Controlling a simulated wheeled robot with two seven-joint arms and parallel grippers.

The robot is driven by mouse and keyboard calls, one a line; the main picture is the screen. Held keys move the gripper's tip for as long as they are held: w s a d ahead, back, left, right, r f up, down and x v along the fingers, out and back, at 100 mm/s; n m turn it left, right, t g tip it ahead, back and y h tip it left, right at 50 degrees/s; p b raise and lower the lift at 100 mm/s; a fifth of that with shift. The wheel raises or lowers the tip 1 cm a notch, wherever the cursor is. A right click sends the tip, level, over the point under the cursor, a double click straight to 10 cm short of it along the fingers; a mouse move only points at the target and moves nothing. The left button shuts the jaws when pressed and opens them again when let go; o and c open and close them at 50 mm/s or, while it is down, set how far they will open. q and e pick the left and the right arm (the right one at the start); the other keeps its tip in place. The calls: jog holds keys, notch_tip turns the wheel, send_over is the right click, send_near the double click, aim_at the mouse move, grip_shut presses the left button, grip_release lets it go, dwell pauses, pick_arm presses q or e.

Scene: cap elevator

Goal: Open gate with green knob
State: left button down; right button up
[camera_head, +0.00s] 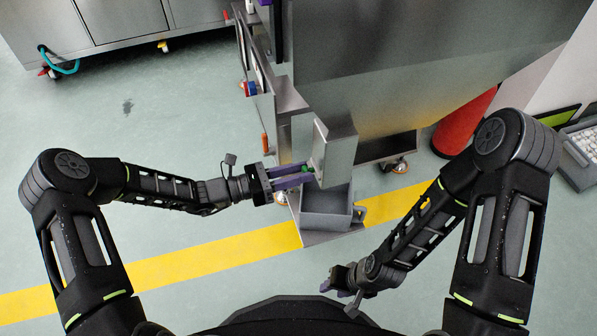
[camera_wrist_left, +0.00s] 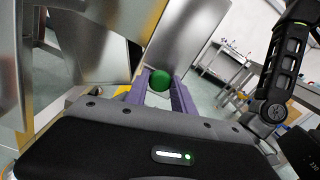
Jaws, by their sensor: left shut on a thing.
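The green knob (camera_head: 305,170) sits on the side of the metal gate (camera_head: 334,150), a small upright box-like panel on the machine. My left gripper (camera_head: 309,175) reaches in from the left, with its purple fingers shut on the green knob. In the left wrist view the knob (camera_wrist_left: 160,80) shows as a green ball between the fingertips, with the gate's flat metal face (camera_wrist_left: 185,45) behind it. My right gripper (camera_head: 343,284) hangs low near the front, away from the gate. Its fingers are small and partly hidden, so its opening is unclear.
A grey open bin (camera_head: 326,208) stands under the gate on a metal ledge. The large steel machine (camera_head: 420,60) fills the back. A red cylinder (camera_head: 464,125) stands at right. The green floor at left, with its yellow stripe (camera_head: 200,262), is clear.

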pick_arm(q)
jog(key=p+v, duration=0.2)
jog(key=v, duration=0.4)
dwell(0.3)
jog(key=c, duration=1.1)
grip_release()
jog(key=shift+o, duration=0.2)
